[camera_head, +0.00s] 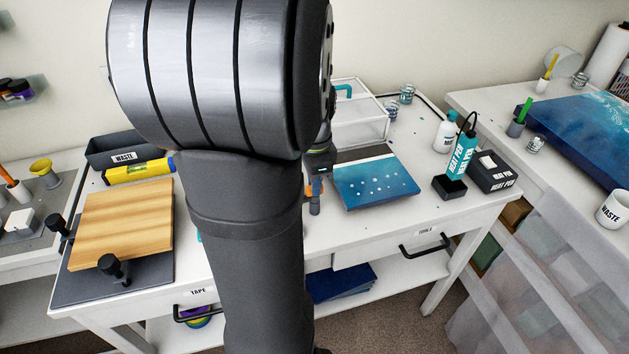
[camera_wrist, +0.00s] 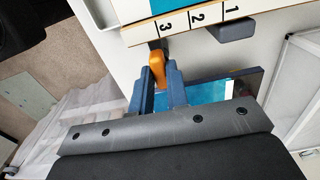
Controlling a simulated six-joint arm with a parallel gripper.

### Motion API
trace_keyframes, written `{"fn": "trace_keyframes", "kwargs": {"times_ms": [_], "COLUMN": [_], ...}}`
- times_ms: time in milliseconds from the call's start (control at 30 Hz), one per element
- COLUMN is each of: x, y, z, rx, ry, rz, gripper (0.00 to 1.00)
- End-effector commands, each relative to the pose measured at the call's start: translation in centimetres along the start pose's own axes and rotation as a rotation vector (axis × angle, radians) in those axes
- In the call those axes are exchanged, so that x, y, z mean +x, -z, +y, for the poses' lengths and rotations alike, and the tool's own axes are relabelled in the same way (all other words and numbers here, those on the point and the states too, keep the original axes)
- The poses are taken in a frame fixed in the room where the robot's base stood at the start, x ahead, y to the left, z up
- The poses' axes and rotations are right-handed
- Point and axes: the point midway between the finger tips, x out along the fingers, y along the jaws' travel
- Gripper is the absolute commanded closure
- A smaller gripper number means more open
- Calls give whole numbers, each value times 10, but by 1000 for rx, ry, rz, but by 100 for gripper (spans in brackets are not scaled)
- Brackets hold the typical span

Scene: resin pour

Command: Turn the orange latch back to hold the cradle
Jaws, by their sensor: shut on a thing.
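The orange latch (camera_wrist: 157,68) stands between the blue-grey fingers of my gripper (camera_wrist: 158,78) in the wrist view. The fingers are shut on it. Beyond it is a pale strip (camera_wrist: 180,22) marked 1, 2 and 3, with a blue-grey block (camera_wrist: 237,29) at its edge near the 1. I cannot tell from these views which part is the cradle. In the head view my arm hides most of the latch area; my gripper (camera_head: 315,198) shows only at the arm's right side, beside the blue panel with white dots (camera_head: 377,183).
A wooden board (camera_head: 128,228) with black clamps lies at the left. A waste bin (camera_head: 122,151) and yellow level (camera_head: 138,171) stand behind it.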

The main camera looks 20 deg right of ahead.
Motion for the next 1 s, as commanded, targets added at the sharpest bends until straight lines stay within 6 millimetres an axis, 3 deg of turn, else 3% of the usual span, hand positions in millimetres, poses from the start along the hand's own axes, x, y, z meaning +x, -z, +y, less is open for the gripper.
{"fn": "trace_keyframes", "kwargs": {"times_ms": [100, 133, 200, 233, 500, 633, 767, 1000], "x": [-1, -1, -1, -1, -1, -10, -33, -92], "y": [0, 0, 0, 0, 0, 0, 0, 0], "z": [-1, -1, -1, 0, 0, -1, -1, -1], "rx": [1, 1, 1, 1, 0, 0, 0, 0], "ry": [3, 3, 3, 2, 1, 4, 6, 7], "rz": [1, 1, 1, 1, 0, 1, 2, 3], "gripper": [100, 80, 66, 64, 64, 64, 64, 64]}}
